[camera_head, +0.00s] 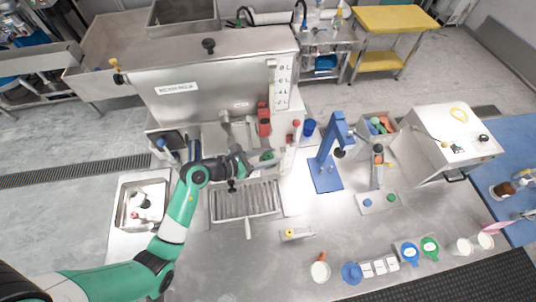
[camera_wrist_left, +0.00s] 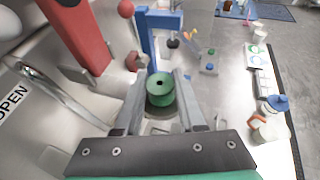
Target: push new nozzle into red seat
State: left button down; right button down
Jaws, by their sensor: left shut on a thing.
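My left gripper (camera_head: 262,157) is in front of the steel machine, right of its drip grate. In the left wrist view its two fingers (camera_wrist_left: 158,100) are shut around a green round nozzle (camera_wrist_left: 160,88) with a dark centre hole. The nozzle also shows as a small green spot at the gripper's tip in the head view (camera_head: 268,155). A red block (camera_head: 264,120) sits on the machine's front, above the gripper. It shows large and close at upper left in the wrist view (camera_wrist_left: 78,32), apart from the nozzle. I cannot tell whether this block is the red seat.
A blue stand (camera_head: 327,170) is right of the gripper. The drip grate (camera_head: 244,202) lies below the arm. A bin of coloured pieces (camera_head: 378,124) and a white box (camera_head: 452,140) stand further right. Cups and lids line the front edge; the counter between is mostly clear.

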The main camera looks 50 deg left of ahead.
pick_arm(q)
jog(key=shift+r, duration=0.1)
dwell(0.3)
jog(key=shift+p, duration=0.35)
grip_release()
notch_tip(320, 180, up, 4)
jog(key=p, duration=0.5)
jog(key=shift+r, duration=0.1)
jog(key=shift+r+p, duration=0.85)
jog(key=shift+r, duration=0.05)
jog(key=shift+f, duration=0.1)
